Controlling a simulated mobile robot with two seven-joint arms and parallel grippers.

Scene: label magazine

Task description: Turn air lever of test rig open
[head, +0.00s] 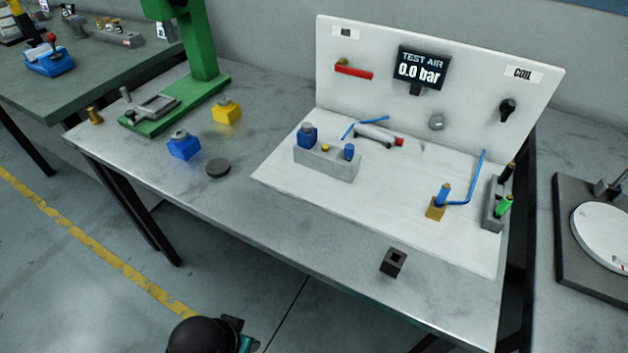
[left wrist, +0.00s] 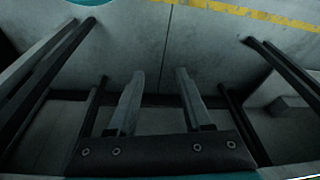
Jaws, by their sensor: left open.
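The red air lever (head: 353,71) is mounted on the upper left of the white upright panel (head: 470,75) of the test rig. It lies almost level, with its brass pivot at its left end. The display (head: 420,68) to its right reads "TEST AIR 0.0 bar". My left gripper (left wrist: 159,72) shows in the left wrist view with its two fingers apart and nothing between them, above the floor. It is far from the lever. My right gripper is not in view.
The rig's white base holds a grey block with blue parts (head: 326,162), a silver cylinder (head: 378,134) and a brass block with a blue hose (head: 436,210). A black square block (head: 393,262) lies at the table's front. A green press (head: 190,90) stands left.

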